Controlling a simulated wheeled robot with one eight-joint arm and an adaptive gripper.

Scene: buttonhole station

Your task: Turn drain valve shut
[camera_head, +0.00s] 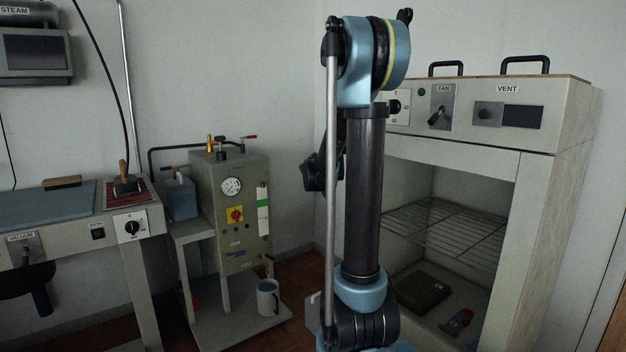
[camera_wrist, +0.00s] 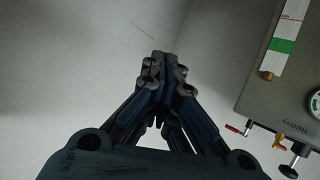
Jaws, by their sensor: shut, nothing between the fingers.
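The grey-green boiler (camera_head: 207,185) stands on a low stand left of my arm in the head view. A small tap-like fitting (camera_head: 268,258) sits low on its right side, above a mug; I take it for the drain valve, but its handle position is too small to tell. In the wrist view the boiler (camera_wrist: 262,95) appears at the right, upside down, with the red-handled fitting (camera_wrist: 232,128) on its top. The drain valve is not visible there. My gripper (camera_wrist: 163,58) is shut and empty, apart from the boiler, against the pale wall.
An ironing table (camera_head: 60,200) is at the left. A cabinet (camera_head: 560,160) with wire racks is at the right. Floor shows between the boiler stand and cabinet.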

